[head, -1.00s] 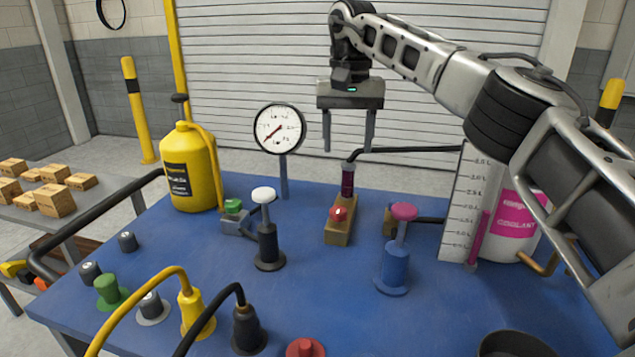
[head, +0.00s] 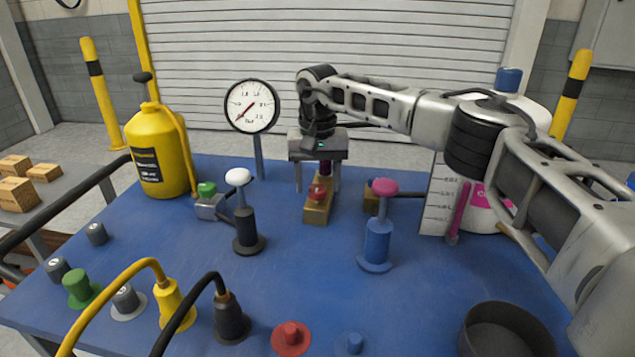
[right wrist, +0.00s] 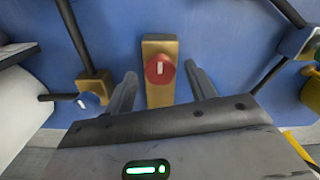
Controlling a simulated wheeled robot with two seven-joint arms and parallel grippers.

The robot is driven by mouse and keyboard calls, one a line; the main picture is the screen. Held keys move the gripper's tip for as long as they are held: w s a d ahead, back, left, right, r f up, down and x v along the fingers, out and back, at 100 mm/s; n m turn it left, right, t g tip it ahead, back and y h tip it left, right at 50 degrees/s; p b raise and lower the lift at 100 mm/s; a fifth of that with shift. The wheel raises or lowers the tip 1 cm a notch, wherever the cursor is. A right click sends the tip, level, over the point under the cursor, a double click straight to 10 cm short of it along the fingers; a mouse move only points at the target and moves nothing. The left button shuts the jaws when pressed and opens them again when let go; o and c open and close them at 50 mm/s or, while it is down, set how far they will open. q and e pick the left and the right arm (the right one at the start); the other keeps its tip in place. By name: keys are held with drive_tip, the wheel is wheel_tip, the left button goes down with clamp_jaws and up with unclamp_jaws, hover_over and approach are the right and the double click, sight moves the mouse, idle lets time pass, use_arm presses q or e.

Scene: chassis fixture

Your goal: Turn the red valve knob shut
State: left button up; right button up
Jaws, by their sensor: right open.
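The red valve knob (head: 318,192) sits on a brass block (head: 316,214) toward the back middle of the blue table. In the right wrist view the round knob (right wrist: 160,69) shows a white mark running along the block's length. My right gripper (head: 318,186) is open, pointing down, with one finger on each side of the knob. In the right wrist view clear gaps show between the fingers (right wrist: 160,78) and the knob, and nothing is held. Whether the fingertips are level with the knob I cannot tell. My left gripper is not in view.
A pink-topped blue plunger (head: 378,240) and a white-topped black plunger (head: 246,225) stand in front of the block on either side. A gauge (head: 251,106) rises behind left. A green-knobbed valve (head: 207,199) lies left. A black bowl (head: 505,330) is front right.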

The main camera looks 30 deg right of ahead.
drive_tip(key=shift+f, duration=0.45)
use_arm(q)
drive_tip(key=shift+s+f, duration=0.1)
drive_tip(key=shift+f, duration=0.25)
use_arm(e)
drive_tip(key=c, duration=1)
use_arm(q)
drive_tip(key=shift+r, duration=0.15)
use_arm(e)
drive_tip(key=shift+o, duration=0.2)
